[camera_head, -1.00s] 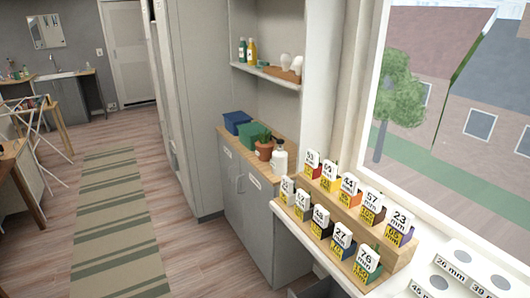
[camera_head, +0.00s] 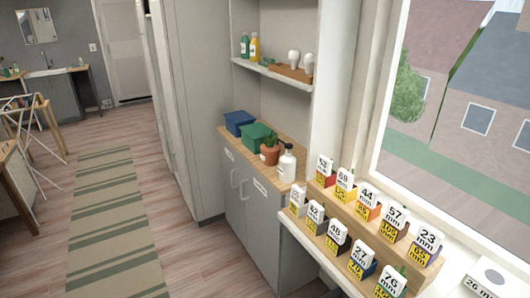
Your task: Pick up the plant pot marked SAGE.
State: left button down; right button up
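A terracotta pot (camera_head: 269,154) with a small green plant stands on the wooden top of the grey cabinet (camera_head: 250,215). It sits between a green box (camera_head: 254,137) and a white pump bottle (camera_head: 287,165). No marking on the pot can be read at this size, so I cannot tell whether it says SAGE. It is the only potted plant I can make out. Neither of my grippers is in view.
A tiered wooden stand (camera_head: 415,278) by the window holds several boxes with cards in mm. A blue box (camera_head: 238,122) stands behind the green one. A wall shelf (camera_head: 270,73) with bottles hangs above.

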aim_at(270, 155)
jog(key=i+j, duration=0.3)
jog(key=i, duration=0.2)
jog(key=i+j, duration=0.3)
jog(key=i, duration=0.2)
jog(key=i+j, duration=0.25)
jog(key=i, duration=0.2)
jog(key=i+j, duration=0.3)
jog(key=i, duration=0.2)
jog(key=i+j, duration=0.3)
jog(key=i, duration=0.2)
jog(key=i+j+z, duration=0.4)
jog(key=i+j, duration=0.45)
jog(key=i, duration=0.1)
